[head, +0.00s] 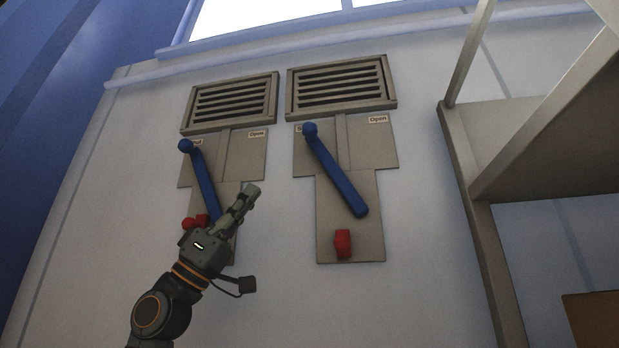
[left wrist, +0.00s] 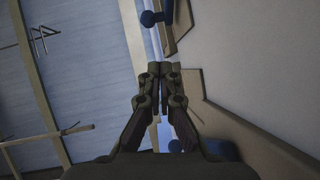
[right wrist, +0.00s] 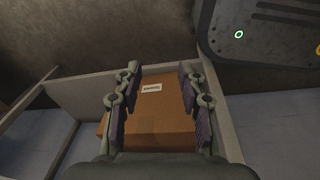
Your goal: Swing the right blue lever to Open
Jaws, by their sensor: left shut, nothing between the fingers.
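The right blue lever (head: 335,175) slants across its grey plate (head: 350,220) in the head view. Its round knob (head: 310,129) is at the upper left, by a partly hidden label; the "Open" label (head: 378,119) is at the plate's upper right. A red block (head: 343,244) sits below the lever's lower end. My left gripper (head: 250,190) is shut and empty, left of the right lever and apart from it, in front of the left plate. Its closed fingers also show in the left wrist view (left wrist: 161,70). My right gripper (right wrist: 157,75) is open, seen only in the right wrist view.
A second blue lever (head: 201,180) with red parts (head: 195,221) is on the left plate, partly behind my left gripper. Vents (head: 340,87) are above the plates. A shelf frame (head: 480,230) stands at the right. A labelled brown box (right wrist: 155,115) lies beyond my right fingers.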

